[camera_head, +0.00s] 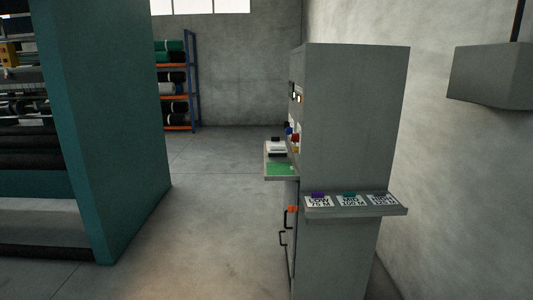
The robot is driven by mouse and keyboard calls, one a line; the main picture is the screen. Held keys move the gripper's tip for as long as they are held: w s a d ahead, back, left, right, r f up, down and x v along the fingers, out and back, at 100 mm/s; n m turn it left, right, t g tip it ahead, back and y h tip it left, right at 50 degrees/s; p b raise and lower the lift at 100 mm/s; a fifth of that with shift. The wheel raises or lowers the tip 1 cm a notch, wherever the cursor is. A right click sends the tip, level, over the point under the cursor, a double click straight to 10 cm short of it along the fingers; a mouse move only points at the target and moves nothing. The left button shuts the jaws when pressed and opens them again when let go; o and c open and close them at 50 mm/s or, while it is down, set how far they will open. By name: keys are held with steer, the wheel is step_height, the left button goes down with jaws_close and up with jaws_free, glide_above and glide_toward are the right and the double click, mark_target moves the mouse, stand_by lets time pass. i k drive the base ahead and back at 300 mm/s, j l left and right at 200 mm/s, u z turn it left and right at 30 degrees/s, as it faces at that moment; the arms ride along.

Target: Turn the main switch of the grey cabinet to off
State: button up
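The grey cabinet (355,120) stands right of centre in the head camera view, with one broad side towards me. Its front faces left and shows only as a narrow, steeply angled strip. On that strip are a red part (295,138) with some yellow by it, a blue part (289,131) and small lit spots (298,98) higher up. An orange part (292,209) sits lower, above dark handles (282,237). I cannot tell which part is the main switch or how it is set. My gripper is not in view.
A shelf (400,210) with labelled cards juts from the cabinet's near side. Another ledge (267,172) with a green pad juts from its front. A large teal machine (105,130) stands left. Clear floor (215,220) lies between. A grey box (495,75) is upper right; a rack (193,80) stands behind.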

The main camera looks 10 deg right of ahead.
mark_target(295, 138)
steer(key=i+j+z, duration=0.1)
steer(key=i, duration=0.45)
steer(key=i+j, duration=0.15)
steer(key=i, duration=0.4)
steer(key=z, duration=0.05)
